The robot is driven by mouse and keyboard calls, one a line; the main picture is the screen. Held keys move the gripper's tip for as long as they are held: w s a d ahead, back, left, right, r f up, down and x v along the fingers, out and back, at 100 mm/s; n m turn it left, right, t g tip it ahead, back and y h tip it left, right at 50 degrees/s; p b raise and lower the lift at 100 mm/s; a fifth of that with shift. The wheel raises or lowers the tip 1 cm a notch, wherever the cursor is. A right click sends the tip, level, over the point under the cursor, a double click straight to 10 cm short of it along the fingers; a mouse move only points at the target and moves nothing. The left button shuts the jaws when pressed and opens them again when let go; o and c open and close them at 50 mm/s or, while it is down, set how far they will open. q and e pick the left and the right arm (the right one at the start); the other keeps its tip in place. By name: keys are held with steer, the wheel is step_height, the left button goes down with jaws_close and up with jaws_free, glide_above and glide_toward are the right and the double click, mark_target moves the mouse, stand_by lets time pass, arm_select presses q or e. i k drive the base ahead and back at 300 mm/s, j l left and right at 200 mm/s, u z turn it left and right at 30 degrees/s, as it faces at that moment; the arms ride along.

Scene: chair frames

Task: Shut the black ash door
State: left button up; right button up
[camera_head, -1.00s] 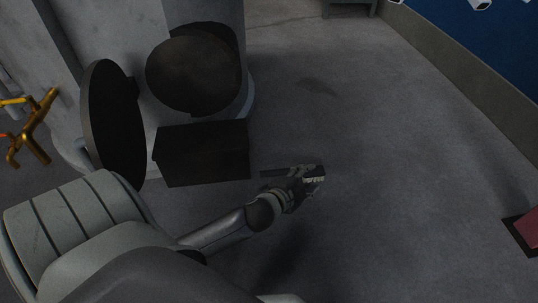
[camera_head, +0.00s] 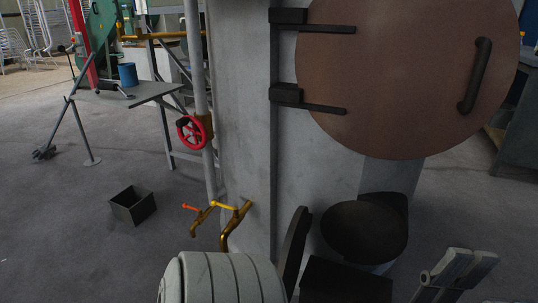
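The black ash door (camera_head: 292,250) is a thin dark disc at the bottom centre, seen nearly edge-on. It stands open, to the left of the dark round ash opening (camera_head: 365,232) low on the grey boiler. My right gripper is not in view.
A dark box (camera_head: 345,283) sits below the opening. A large brown round door (camera_head: 400,70) with a handle is above. Brass taps (camera_head: 234,222) and a red valve wheel (camera_head: 192,132) are to the left. An open-topped box (camera_head: 132,206) stands on the floor.

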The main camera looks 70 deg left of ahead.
mark_target(289, 263)
steer(key=k+j+u, duration=0.35)
steer(key=j, duration=0.3)
steer(key=k+j+u, duration=0.2)
steer(key=j, duration=0.15)
steer(key=j+u, duration=0.15)
steer(key=j, duration=0.2)
steer(key=u, duration=0.45)
